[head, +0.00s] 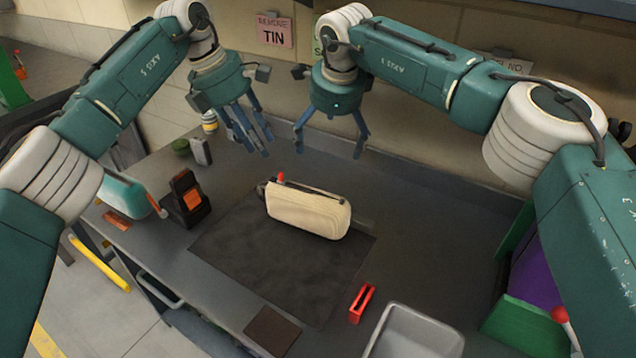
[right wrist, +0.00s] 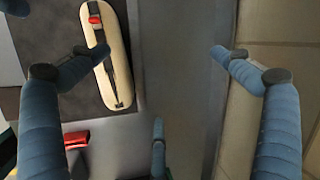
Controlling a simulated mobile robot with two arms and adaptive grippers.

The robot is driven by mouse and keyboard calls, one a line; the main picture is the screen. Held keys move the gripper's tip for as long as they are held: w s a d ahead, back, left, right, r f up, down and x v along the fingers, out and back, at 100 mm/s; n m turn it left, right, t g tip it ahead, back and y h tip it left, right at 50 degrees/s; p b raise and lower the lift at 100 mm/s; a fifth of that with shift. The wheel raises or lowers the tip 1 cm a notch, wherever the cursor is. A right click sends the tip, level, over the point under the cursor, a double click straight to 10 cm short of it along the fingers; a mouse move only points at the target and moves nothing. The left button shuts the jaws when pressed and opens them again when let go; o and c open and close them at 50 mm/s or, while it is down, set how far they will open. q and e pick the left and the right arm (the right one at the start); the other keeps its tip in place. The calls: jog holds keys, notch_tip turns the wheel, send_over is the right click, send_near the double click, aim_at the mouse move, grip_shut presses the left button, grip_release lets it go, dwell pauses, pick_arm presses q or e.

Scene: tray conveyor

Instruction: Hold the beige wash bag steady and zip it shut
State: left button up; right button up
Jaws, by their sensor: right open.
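The beige wash bag (head: 308,212) lies on a dark mat, its top seam facing up. A red zip pull (head: 280,177) sits at the bag's left end in the head view. In the right wrist view the bag (right wrist: 118,62) is at upper left, with the red pull (right wrist: 94,20) near its top end and a dark strip running along it. My left gripper (head: 252,146) hangs above and behind the bag's left end, fingers apart and empty. My right gripper (head: 328,150) is open and empty above and behind the bag. Neither gripper touches the bag.
The dark mat (head: 225,245) covers the bench middle. A red object (head: 361,303) and a grey bin (head: 412,335) stand at front right. A black-and-orange device (head: 186,200) and a teal item (head: 122,190) are at left. The wall is close behind the grippers.

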notch_tip(320, 180, down, 4)
jog(key=w+m, duration=0.2)
jog(key=m+g, duration=0.2)
jog(key=g, duration=0.2)
send_over(319, 218)
jog(key=w, duration=0.2)
notch_tip(319, 218, down, 3)
jog(key=shift+w+a+r, duration=0.1)
jog(key=shift+r, duration=0.1)
jog(key=shift+s+f+h, duration=0.15)
jog(key=shift+s+h, duration=0.05)
jog(key=shift+h, duration=0.1)
notch_tip(319, 218, down, 11)
jog(key=shift+w+r, duration=0.1)
jog(key=shift+r, duration=0.1)
jog(key=shift+c, duration=0.3)
jog(key=shift+c, duration=1)
jog(key=c, duration=1.4)
